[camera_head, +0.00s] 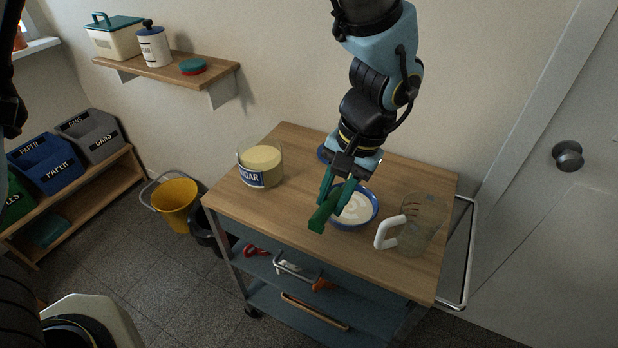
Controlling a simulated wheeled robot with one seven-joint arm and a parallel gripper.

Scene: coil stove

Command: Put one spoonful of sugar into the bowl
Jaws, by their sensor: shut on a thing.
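A clear container labelled SUGAR (262,179), filled with pale yellowish contents, stands at the back left of the wooden cart top. The blue bowl (374,213), with white contents, sits near the middle, partly covered by my gripper. My gripper (340,200) points down at the bowl's left side. It is shut on a dark green, handle-like thing (321,216), which sticks out toward the front left. I cannot make out a spoon's scoop end. Whether the green thing touches the bowl is unclear.
A clear jug with a white handle (387,234) stands right of the bowl. A small blue thing (322,153) shows behind my gripper, mostly hidden. Tools lie on the cart's lower shelf (262,268). The cart top is free between sugar container and bowl.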

